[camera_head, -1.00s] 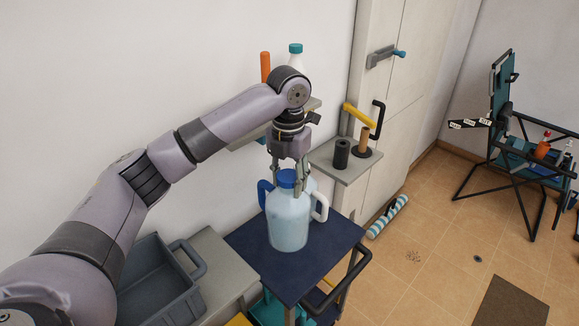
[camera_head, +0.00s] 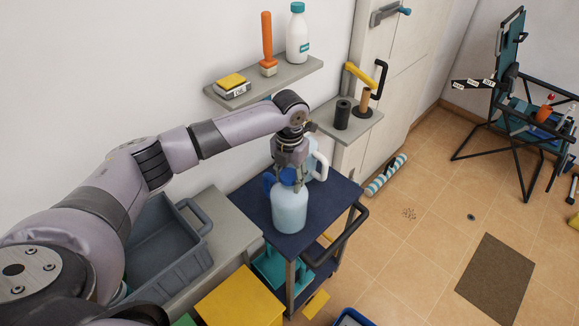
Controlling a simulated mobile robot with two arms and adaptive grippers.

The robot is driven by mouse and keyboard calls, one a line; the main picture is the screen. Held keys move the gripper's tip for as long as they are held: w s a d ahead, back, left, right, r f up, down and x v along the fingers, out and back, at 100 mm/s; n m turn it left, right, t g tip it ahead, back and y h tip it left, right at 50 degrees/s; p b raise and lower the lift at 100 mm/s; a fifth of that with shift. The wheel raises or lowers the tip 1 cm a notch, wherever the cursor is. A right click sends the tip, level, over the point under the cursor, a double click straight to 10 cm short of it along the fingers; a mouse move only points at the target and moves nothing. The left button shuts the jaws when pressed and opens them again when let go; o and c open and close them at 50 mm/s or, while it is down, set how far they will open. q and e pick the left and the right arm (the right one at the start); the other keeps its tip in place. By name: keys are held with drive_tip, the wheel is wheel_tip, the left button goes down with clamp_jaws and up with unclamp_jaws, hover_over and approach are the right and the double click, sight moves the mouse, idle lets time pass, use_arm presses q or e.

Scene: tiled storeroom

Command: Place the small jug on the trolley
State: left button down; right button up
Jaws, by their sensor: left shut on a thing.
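The small jug (camera_head: 290,212), pale blue with a blue cap and blue handle, is upright over the trolley's dark blue top (camera_head: 330,208). I cannot tell whether its base touches the top. My left gripper (camera_head: 287,182) points down and is shut on the jug at its capped neck. The fingers partly hide the cap. A second jug (camera_head: 316,160) with a white handle stands behind it toward the wall, partly hidden by the gripper and the small jug. My right gripper is not in view.
A grey crate (camera_head: 208,262) sits on a counter left of the trolley, with a yellow box (camera_head: 238,298) in front. A wall shelf (camera_head: 300,76) holds a bottle, an orange-handled brush and a small scale-like item. The trolley's black push handle (camera_head: 345,235) is at right. Open floor lies beyond.

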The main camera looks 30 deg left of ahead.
use_arm(q)
drive_tip(key=shift+w, duration=0.1)
drive_tip(key=c, duration=1.4)
unclamp_jaws()
drive_tip(key=shift+f, duration=0.15)
drive_tip(key=o, duration=0.4)
drive_tip(key=shift+s, duration=0.2)
drive_tip(key=shift+o, duration=0.2)
